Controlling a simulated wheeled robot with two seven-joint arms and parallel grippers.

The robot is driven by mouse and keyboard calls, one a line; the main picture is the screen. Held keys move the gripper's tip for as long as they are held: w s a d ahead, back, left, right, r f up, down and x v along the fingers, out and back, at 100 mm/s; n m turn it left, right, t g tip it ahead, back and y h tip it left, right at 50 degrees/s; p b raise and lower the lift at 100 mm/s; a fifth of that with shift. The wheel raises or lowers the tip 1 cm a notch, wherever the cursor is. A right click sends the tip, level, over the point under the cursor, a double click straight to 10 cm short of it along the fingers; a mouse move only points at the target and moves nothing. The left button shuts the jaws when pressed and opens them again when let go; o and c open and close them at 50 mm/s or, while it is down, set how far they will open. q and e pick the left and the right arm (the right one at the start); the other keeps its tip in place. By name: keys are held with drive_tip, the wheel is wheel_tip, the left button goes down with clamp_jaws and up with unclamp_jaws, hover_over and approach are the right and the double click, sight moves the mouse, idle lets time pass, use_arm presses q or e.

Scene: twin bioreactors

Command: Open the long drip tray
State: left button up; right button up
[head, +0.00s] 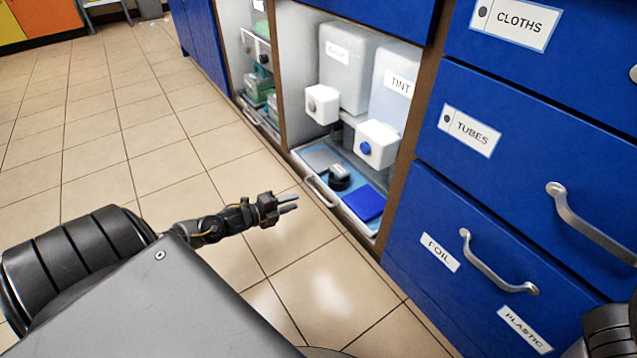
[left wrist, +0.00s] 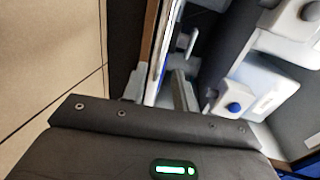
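A shallow drip tray (head: 350,217) with a pale rim sits at the floor of the open cabinet bay, under two dispensers. Its light bar handle (head: 318,191) is on the front, facing the aisle. A dark round object (head: 339,178) and a blue block (head: 364,203) lie in it. My left gripper (head: 288,203) is just left of the handle in the head view, its two fingers apart, pointing toward the tray front. No contact with the handle shows. In the left wrist view the fingers (left wrist: 183,66) are in front of the tray front. My right gripper is out of view.
Two white containers, one labelled TINT (head: 398,85), stand above the tray with spouts. Another tray (head: 262,121) is in the bay further left. Blue drawers (head: 480,215) with metal handles stand at right. The tiled floor (head: 150,155) at left is clear.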

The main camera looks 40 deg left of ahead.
sight(317, 194)
use_arm(q)
drive_tip(key=b+x, duration=0.6)
drive_tip(key=x, duration=0.4)
drive_tip(key=shift+w+d+b, duration=0.2)
drive_tip(key=shift+w+b, duration=0.1)
drive_tip(key=shift+w, duration=0.05)
drive_tip(key=shift+c, duration=0.2)
clamp_jaws()
